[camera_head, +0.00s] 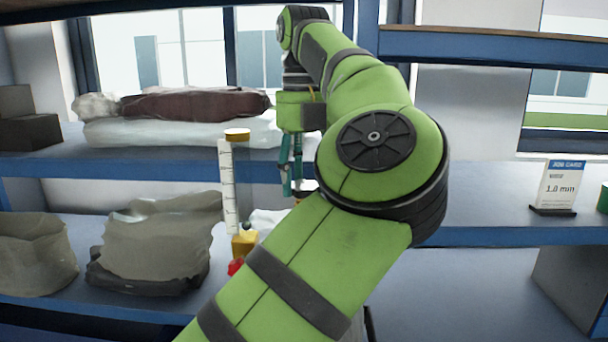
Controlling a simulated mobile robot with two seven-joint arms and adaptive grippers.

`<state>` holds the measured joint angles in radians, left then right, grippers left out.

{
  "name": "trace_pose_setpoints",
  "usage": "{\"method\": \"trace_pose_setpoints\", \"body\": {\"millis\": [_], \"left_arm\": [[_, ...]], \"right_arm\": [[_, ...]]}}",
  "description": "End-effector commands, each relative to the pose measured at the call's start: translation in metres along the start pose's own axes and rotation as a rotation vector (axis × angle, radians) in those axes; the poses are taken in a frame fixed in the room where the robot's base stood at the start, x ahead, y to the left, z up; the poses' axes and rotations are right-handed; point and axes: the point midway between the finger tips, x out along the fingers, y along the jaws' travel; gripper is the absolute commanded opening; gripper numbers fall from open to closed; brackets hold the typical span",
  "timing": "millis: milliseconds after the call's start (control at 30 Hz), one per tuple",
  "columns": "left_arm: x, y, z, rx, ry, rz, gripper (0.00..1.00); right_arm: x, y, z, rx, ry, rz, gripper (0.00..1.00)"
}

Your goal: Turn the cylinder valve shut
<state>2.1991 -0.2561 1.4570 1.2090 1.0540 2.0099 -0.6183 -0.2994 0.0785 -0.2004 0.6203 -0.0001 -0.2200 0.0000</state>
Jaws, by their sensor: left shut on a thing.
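My left gripper (291,188) hangs fingers-down in front of the shelves, left of the big green elbow of my left arm. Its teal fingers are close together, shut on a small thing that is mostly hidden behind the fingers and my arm. A small pale and dark part (303,191) shows at the fingertips; I cannot tell whether it is the cylinder valve. No cylinder body can be made out. My right gripper is not in view.
Grey bags (155,245) fill the lower left shelf. A job card (560,185) stands at the right.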

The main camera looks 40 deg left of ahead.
Motion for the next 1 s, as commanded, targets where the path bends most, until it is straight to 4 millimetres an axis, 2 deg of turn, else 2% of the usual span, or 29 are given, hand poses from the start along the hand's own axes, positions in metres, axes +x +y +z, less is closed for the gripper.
{"method": "trace_pose_setpoints", "body": {"millis": [267,300,333,767,1000], "left_arm": [[0.003,-0.001,-0.001,0.001,0.011,-0.004,0.22],[0.003,-0.001,-0.001,0.001,0.011,-0.004,0.71],[0.003,-0.001,-0.001,0.001,0.01,-0.004,0.77],[-0.004,0.0,0.0,0.002,0.002,-0.003,0.77],[-0.033,0.0,0.0,0.005,0.002,-0.007,0.77]], "right_arm": [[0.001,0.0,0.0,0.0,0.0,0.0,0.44],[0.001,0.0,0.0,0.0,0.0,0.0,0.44],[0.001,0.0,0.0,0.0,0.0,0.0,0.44],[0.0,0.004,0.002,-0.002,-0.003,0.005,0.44],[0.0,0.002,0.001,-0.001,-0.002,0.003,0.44]]}}
